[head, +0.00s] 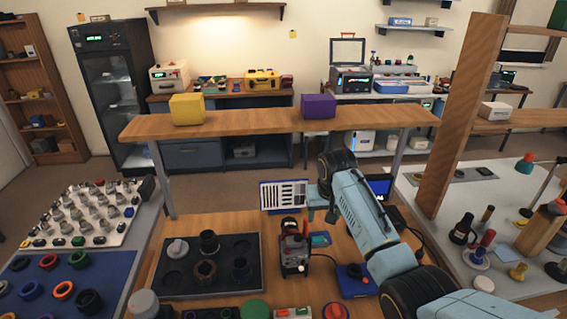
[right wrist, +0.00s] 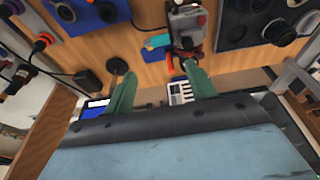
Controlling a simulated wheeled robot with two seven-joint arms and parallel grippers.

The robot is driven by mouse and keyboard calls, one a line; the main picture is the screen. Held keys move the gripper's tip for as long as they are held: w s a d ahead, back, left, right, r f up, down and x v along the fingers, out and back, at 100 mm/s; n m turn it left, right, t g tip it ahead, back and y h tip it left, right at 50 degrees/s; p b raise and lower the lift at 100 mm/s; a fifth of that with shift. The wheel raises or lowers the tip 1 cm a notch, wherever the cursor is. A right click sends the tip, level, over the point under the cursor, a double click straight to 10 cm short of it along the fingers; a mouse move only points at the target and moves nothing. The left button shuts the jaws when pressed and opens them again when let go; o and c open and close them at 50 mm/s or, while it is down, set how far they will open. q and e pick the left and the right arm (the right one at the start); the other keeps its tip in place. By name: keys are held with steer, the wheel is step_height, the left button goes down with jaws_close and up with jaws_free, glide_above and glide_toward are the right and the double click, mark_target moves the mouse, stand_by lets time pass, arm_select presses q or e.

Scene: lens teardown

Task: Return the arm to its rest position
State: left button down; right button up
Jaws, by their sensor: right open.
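My right arm (head: 375,215) is pale blue with black joints and comes in from the lower right of the head view. It reaches over the right part of the wooden bench. My right gripper (right wrist: 160,85) shows in the right wrist view as two green fingers set well apart, with nothing between them. In the head view the gripper is partly hidden, and a teal part of it shows near the white chart panel (head: 284,195). A small grey and black device (head: 294,248) with a red part stands on the bench just left of the arm. My left gripper is out of view.
A dark tray (head: 165,290) with lens rings lies on the bench left of the device. A blue box with a black knob (head: 352,282) sits close under the arm. A raised wooden shelf (head: 250,121) bearing yellow (head: 187,109) and purple (head: 318,106) blocks spans behind. A wooden post (head: 460,120) stands right.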

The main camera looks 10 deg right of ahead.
steer(key=s+a+f+n, duration=0.1)
steer(key=s+f, duration=0.4)
steer(key=s, duration=0.4)
steer(key=s+a+f+n, duration=0.1)
steer(key=s+f, duration=0.3)
steer(key=s, duration=0.5)
steer(key=s+a+r+n, duration=0.1)
steer(key=s+r, duration=0.1)
steer(key=s, duration=0.8)
steer(key=s+r, duration=0.2)
steer(key=s, duration=0.8)
step_height(320, 180, down, 32)
steer(key=s+b, duration=0.2)
steer(key=b, duration=0.6)
steer(key=s+d+f+g+b, duration=0.1)
steer(key=s+f+b, duration=0.2)
steer(key=s+f, duration=0.5)
steer(key=s+d+f+g+b, duration=0.1)
steer(key=s+f+b, duration=0.3)
steer(key=s+f, duration=0.4)
step_height(320, 180, down, 7)
steer(key=shift+s+d+r+n, duration=0.1)
steer(key=shift+s+d+n, duration=0.05)
steer(key=shift+d+n, duration=0.2)
